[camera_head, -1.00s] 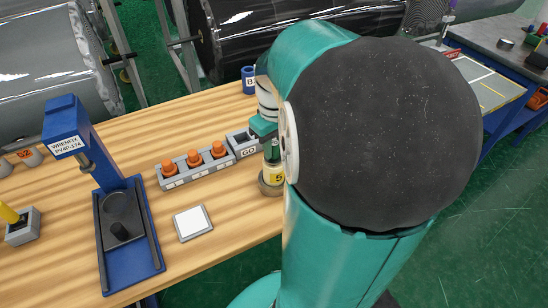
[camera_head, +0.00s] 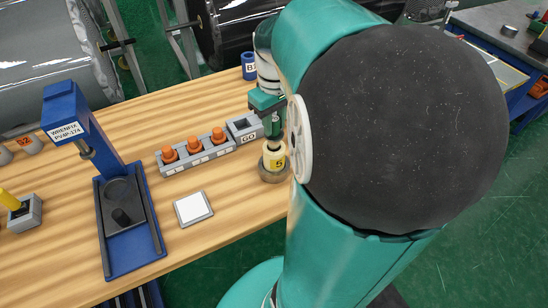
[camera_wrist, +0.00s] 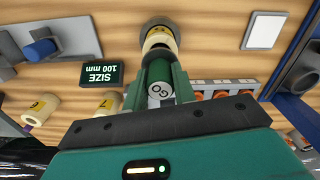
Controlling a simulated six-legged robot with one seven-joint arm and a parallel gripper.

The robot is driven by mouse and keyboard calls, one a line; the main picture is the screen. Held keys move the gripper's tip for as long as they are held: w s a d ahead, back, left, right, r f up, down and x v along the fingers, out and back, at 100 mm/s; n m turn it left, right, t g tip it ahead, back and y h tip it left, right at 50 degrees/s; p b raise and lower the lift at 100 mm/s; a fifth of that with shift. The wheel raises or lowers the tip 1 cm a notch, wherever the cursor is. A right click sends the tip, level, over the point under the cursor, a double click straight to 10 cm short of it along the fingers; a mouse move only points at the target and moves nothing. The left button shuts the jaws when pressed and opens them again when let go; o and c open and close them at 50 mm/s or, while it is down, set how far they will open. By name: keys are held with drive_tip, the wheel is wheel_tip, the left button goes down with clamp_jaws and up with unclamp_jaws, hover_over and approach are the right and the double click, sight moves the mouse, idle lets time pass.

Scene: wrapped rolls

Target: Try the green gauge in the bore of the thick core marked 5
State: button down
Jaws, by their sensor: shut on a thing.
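The thick core marked 5 (camera_head: 275,161) is a cream ring with a yellow label, standing upright on the wooden table in a round base. My gripper (camera_head: 272,128) is above it, shut on the green gauge (camera_wrist: 160,92), whose end marked GO faces the wrist camera. In the head view a dark part of the gauge shows between the fingers and the core's top. The gauge lines up with the core, which shows beyond it in the wrist view (camera_wrist: 158,38). The bore is hidden, so I cannot tell whether the tip is inside it.
Left of the core stand a grey GO block (camera_head: 243,128) and a grey rack with orange plugs (camera_head: 194,145). A white pad (camera_head: 193,208) and a blue press (camera_head: 128,230) are further left. A SIZE 100 mm sign (camera_wrist: 97,74) shows in the wrist view.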

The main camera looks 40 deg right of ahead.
drive_tip(key=shift+r, duration=1.9)
